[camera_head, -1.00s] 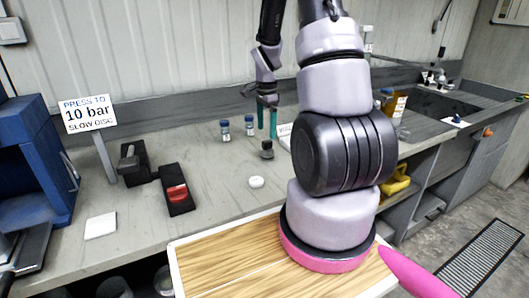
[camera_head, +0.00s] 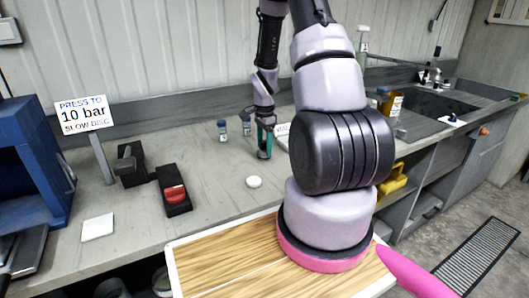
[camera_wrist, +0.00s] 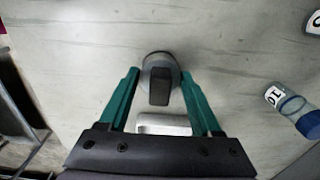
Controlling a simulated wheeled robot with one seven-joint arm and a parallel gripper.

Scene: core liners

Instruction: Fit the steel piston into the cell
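A dark grey round piece with a raised block on top, which looks like the steel piston (camera_wrist: 160,85), stands on the bench in the wrist view. My gripper (camera_wrist: 162,80) has its green fingers apart, one on each side of it, with small gaps visible. In the head view my gripper (camera_head: 265,152) is low over the bench and hides most of the piece. I cannot tell for sure which object is the cell. A pale bar (camera_wrist: 163,124) shows between the finger bases in the wrist view.
A white disc (camera_head: 254,182) lies in front. Black blocks, one with a red part (camera_head: 174,193), a sign (camera_head: 84,114) and a blue press (camera_head: 30,150) are left.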

